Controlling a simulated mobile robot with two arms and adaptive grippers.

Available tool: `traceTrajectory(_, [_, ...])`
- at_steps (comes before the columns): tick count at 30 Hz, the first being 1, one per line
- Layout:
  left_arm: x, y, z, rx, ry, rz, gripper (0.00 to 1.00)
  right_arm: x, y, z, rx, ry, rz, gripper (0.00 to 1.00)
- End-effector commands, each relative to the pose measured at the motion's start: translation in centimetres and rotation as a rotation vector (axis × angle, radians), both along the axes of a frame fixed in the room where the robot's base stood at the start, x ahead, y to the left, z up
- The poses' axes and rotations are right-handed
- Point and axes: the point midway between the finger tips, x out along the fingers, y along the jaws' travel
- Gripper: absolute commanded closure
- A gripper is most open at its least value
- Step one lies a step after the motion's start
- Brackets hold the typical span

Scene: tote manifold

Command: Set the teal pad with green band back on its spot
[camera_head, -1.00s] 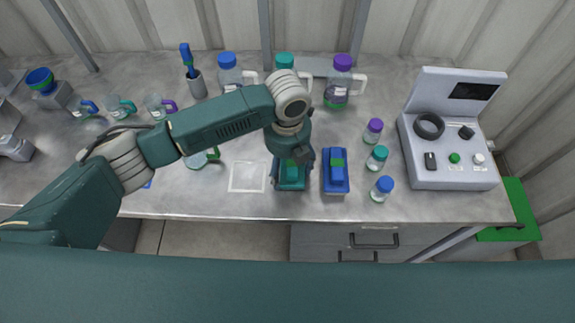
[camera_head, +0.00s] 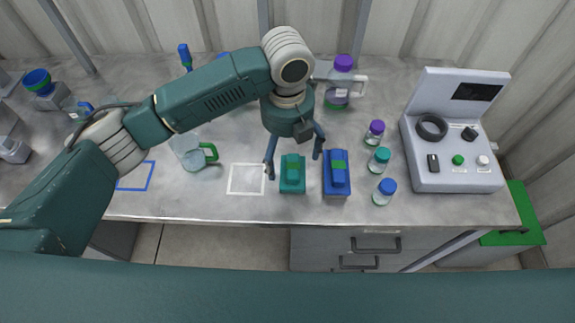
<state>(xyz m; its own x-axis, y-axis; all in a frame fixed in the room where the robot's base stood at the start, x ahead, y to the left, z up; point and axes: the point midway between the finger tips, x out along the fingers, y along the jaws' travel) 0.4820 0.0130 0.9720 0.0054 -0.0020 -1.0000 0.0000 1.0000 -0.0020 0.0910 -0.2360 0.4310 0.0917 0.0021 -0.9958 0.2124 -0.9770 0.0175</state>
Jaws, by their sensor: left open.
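The teal pad with green band (camera_head: 292,178) sits on the counter near its front edge, just left of a blue pad with green band (camera_head: 337,178). My left gripper (camera_head: 295,168) is open above the teal pad, with its two fingers spread on either side of it and nothing between them that it holds. A white square outline (camera_head: 247,179) on the counter lies empty to the left of the teal pad. A blue outline (camera_head: 137,177) lies farther left, also bare where it shows. My right gripper is not in view.
Small bottles with purple (camera_head: 375,132), teal (camera_head: 379,159) and blue (camera_head: 384,191) caps stand right of the pads. A grey device (camera_head: 450,150) stands beyond them. A glass mug with green handle (camera_head: 195,155) stands to the left. A purple-capped jug (camera_head: 342,82) stands behind.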

Motion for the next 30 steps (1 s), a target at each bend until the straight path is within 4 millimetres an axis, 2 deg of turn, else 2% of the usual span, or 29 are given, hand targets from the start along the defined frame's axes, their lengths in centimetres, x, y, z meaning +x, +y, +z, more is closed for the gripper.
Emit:
traceTrajectory(4, [0.1,-0.1,2.5,-0.002,-0.002,-0.001,0.11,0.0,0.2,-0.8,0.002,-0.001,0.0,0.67])
traceTrajectory(9, [0.0,-0.1,4.0,-0.001,0.0,-0.001,0.11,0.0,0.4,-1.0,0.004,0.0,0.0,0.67])
traceTrajectory(30, [-0.1,0.0,4.2,0.0,0.002,0.0,0.11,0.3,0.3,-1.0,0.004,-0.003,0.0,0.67])
